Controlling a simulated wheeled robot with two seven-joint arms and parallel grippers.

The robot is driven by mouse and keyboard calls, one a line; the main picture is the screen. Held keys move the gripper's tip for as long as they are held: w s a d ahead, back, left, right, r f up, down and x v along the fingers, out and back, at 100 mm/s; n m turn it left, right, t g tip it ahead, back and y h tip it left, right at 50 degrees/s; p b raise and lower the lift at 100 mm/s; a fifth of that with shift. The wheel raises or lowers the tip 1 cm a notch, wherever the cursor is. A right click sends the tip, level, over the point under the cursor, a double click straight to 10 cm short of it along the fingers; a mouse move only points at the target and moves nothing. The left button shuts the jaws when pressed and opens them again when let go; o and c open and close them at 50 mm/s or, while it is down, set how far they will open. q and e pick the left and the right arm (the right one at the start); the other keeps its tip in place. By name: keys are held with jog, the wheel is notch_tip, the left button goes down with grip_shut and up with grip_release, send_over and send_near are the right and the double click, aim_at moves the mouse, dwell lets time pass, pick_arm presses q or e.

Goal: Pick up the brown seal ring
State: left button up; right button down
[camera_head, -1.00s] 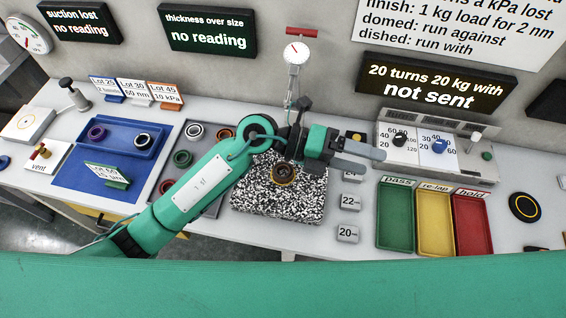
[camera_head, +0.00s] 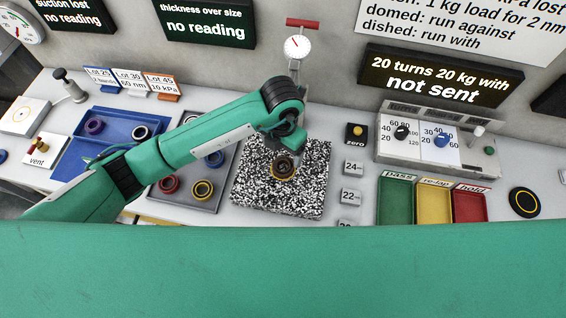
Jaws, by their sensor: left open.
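The brown seal ring (camera_head: 284,167) lies near the middle of a black-and-white speckled block (camera_head: 262,195), with a yellowish edge showing around it. My left arm reaches in from the left above the grey tray. Its wrist is bent over the back of the block. My left gripper (camera_head: 291,142) is just above and behind the ring, seen foreshortened, and is open. Its fingers are mostly hidden by the wrist, and I cannot tell whether they touch the ring. My right gripper is not in view.
A grey tray (camera_head: 184,207) with several coloured rings lies left of the block, partly under my arm. A dial gauge (camera_head: 296,47) stands behind the block. Weights, a zero button (camera_head: 355,135) and green, yellow and red bins are to the right.

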aim_at(282, 170)
pick_arm(q)
notch_tip(282, 170, down, 3)
jog(key=shift+r, duration=0.1)
notch_tip(282, 170, down, 4)
jog(key=shift+f+p, duration=0.2)
jog(key=shift+p, duration=0.8)
jog(key=shift+f, duration=0.65)
jog(key=c, duration=1.1)
jog(key=shift+r, duration=0.1)
notch_tip(282, 170, up, 20)
jog(key=b, duration=0.5)
